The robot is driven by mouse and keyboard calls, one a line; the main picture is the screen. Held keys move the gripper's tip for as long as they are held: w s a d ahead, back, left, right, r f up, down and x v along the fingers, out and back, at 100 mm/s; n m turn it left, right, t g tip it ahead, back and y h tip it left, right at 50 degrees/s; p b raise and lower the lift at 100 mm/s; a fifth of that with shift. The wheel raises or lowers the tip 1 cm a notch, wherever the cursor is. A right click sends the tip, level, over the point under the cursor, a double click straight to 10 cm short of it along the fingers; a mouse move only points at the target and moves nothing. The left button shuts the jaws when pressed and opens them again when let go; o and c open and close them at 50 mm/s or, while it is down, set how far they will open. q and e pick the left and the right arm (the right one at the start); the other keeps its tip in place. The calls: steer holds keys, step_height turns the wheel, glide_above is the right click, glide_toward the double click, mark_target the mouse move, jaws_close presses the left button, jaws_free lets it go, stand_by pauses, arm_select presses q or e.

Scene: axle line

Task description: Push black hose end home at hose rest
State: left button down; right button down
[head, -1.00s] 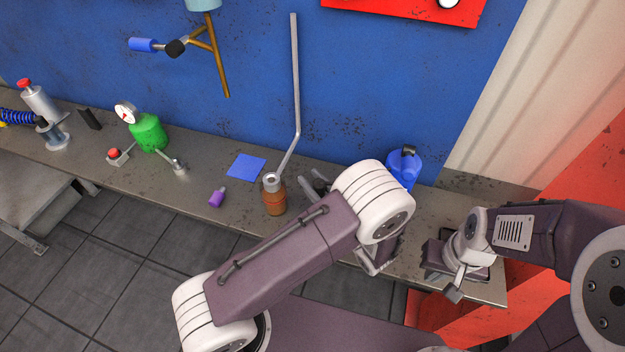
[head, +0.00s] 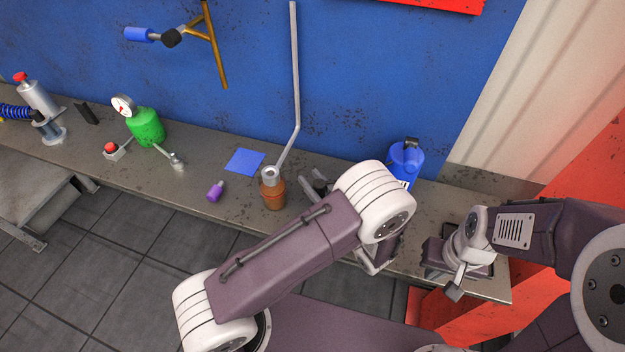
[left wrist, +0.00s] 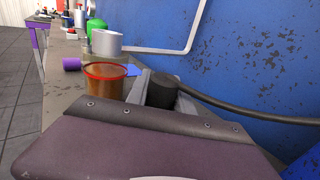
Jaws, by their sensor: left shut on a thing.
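My left gripper (head: 318,184) is low over the bench, just right of the brown cup, and partly hidden behind my own arm in the head view. In the left wrist view its grey fingers (left wrist: 150,88) are shut on a black hose end (left wrist: 162,91). A black hose (left wrist: 255,117) runs from it to the right along the blue wall. I cannot make out which thing is the hose rest, or whether the hose end touches it. My right gripper (head: 457,276) is over the bench's right end; its finger opening is not clear.
A brown cup (head: 273,196) stands left of my left gripper, with a grey ring and bent pipe (head: 296,85) above it. A purple bottle (head: 215,191), blue sheet (head: 245,161) and green tank (head: 147,127) are further left. A blue jug (head: 405,160) stands behind my left arm.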

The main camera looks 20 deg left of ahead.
arm_select(q)
steer(key=shift+f+b, duration=0.6)
steer(key=shift+f, duration=0.2)
steer(key=c, duration=1)
jaws_free()
steer(key=shift+c, duration=0.2)
steer(key=v, duration=0.9)
